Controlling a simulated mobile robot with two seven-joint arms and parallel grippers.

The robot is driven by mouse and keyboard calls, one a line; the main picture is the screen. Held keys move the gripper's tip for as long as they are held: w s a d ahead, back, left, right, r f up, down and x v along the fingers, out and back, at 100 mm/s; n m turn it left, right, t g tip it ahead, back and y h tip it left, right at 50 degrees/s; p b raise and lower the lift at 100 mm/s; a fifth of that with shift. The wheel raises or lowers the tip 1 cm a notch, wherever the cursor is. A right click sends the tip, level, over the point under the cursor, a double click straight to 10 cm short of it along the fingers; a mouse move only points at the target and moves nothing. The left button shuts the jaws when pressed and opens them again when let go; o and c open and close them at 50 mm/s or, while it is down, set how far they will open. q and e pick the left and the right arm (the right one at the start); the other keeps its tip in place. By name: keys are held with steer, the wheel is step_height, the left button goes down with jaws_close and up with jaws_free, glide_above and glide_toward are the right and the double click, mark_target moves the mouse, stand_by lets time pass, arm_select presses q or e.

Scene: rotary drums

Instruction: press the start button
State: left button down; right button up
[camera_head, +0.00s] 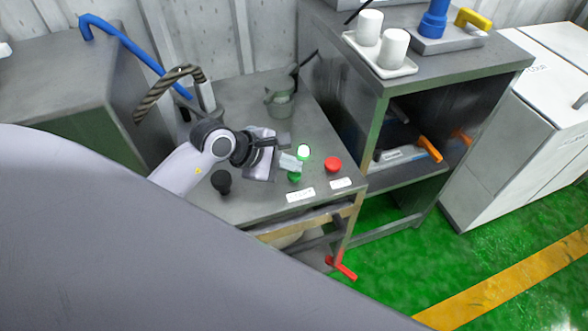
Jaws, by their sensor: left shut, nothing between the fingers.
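A green button (294,178) sits on the grey table top, partly hidden under my left gripper. A white label (300,195) lies in front of it; its text is too small to read. My left gripper (291,163) comes in from the left with its fingers shut and empty. Its tips overlap the far side of the green button in the picture; I cannot tell whether they touch it. A bright white light with a green rim (303,152) shows just beyond the fingertips. My right gripper is not in view.
A red button (333,164) with its own label (341,183) is to the right. A black knob (221,181) stands left of the gripper. A grey-green pot (280,103) is behind. A taller metal shelf (455,75) stands close on the right.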

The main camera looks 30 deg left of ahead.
mark_target(291, 176)
arm_select(q)
steer(key=shift+r, duration=0.25)
step_height(291, 176, up, 5)
steer(key=p, duration=0.4)
steer(key=shift+f, duration=0.1)
steer(key=shift+d, duration=0.1)
stand_by(0.7)
